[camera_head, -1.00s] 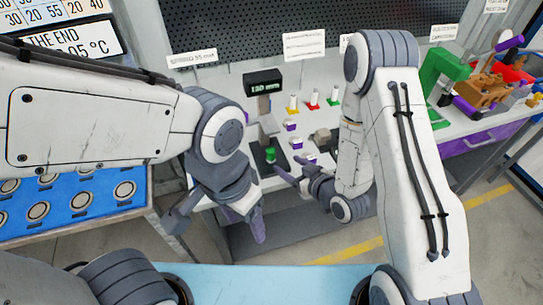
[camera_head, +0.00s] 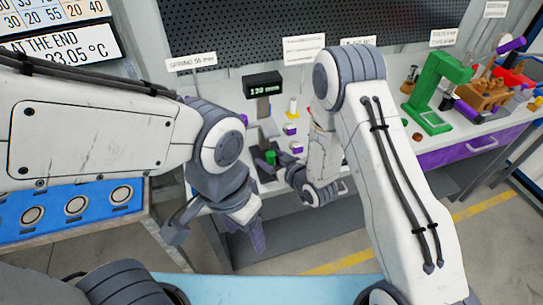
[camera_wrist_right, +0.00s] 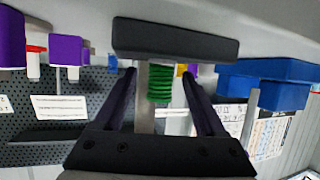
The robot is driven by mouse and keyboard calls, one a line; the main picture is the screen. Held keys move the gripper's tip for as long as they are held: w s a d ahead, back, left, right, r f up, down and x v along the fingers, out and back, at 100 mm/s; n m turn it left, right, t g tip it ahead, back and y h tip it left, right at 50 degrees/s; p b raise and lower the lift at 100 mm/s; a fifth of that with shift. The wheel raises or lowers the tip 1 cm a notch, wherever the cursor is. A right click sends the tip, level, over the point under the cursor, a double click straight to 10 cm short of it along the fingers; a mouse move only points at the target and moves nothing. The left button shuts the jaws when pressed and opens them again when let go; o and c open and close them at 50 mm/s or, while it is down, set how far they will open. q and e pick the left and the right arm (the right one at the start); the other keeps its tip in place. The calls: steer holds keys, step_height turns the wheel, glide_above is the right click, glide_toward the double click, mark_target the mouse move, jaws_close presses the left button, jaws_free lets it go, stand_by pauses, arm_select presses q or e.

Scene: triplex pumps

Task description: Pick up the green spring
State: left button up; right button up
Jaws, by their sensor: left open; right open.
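The green spring (camera_head: 270,157) stands upright on the dark base of the measuring stand with the black display (camera_head: 262,86). My right gripper (camera_head: 281,165) is open and low beside that base. In the right wrist view, which looks upside down, the green spring (camera_wrist_right: 160,84) shows between the two open fingers of my right gripper (camera_wrist_right: 159,92), with a gap on each side. The dark stand base (camera_wrist_right: 175,43) crosses above it there. My left gripper (camera_head: 215,236) is open and empty, in front of the bench edge, away from the spring.
Small purple-and-white parts (camera_head: 291,130) and a white cylinder on a yellow base (camera_head: 293,107) stand near the stand. A green press (camera_head: 437,90) is at the right. A blue tray with round holes (camera_head: 78,205) lies at the left. My right arm hides part of the bench.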

steer(key=shift+w+a+f, duration=0.2)
steer(key=shift+w, duration=0.1)
jaws_close()
